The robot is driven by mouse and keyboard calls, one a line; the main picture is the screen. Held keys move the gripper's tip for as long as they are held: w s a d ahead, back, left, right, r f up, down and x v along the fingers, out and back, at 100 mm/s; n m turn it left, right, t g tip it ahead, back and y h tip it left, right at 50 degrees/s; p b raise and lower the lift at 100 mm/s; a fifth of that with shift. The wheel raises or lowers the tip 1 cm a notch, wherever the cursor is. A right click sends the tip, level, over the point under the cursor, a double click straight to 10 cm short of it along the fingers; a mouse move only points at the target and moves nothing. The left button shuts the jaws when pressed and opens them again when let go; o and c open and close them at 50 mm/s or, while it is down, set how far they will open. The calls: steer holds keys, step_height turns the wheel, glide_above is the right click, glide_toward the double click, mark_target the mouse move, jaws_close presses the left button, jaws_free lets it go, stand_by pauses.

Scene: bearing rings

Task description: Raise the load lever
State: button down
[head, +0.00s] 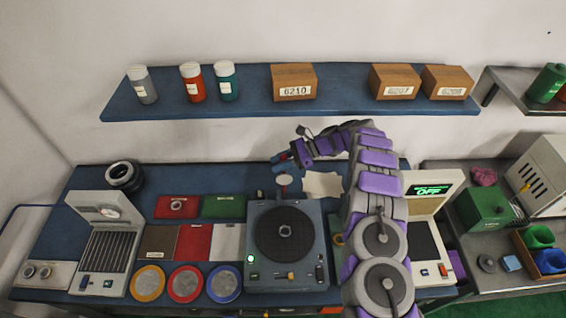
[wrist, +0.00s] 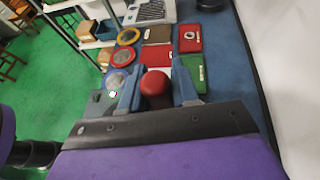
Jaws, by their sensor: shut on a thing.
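A grey-blue machine with a dark round turntable (head: 284,235) stands mid-bench, a small ring at the turntable's centre. My gripper (head: 285,160) is behind and above the machine's back edge. In the wrist view its two blue fingers (wrist: 157,92) are shut on a red rounded knob (wrist: 155,84), which I take to be the load lever's handle. The lever's shaft is hidden beneath the knob and fingers, so I cannot tell its angle. A small pale disc (head: 284,180) stands at the machine's back edge, just below my gripper.
A blue shelf (head: 250,95) with bottles and wooden boxes hangs behind and above. A beige paper (head: 322,185) lies right of my gripper. Red (head: 177,207) and green (head: 223,207) trays lie left of the machine.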

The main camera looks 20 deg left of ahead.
stand_by(0.4)
steer(key=c, duration=1.2)
jaws_free()
steer(key=shift+w, duration=0.15)
steer(key=shift+o, duration=1.3)
steer(key=shift+w+a+f, duration=0.15)
steer(key=shift+f, duration=0.05)
steer(key=shift+a+r, duration=0.1)
steer(key=w+d+b, duration=0.5)
steer(key=d+b, duration=0.2)
steer(key=d, duration=0.4)
steer(key=shift+w+d, duration=0.35)
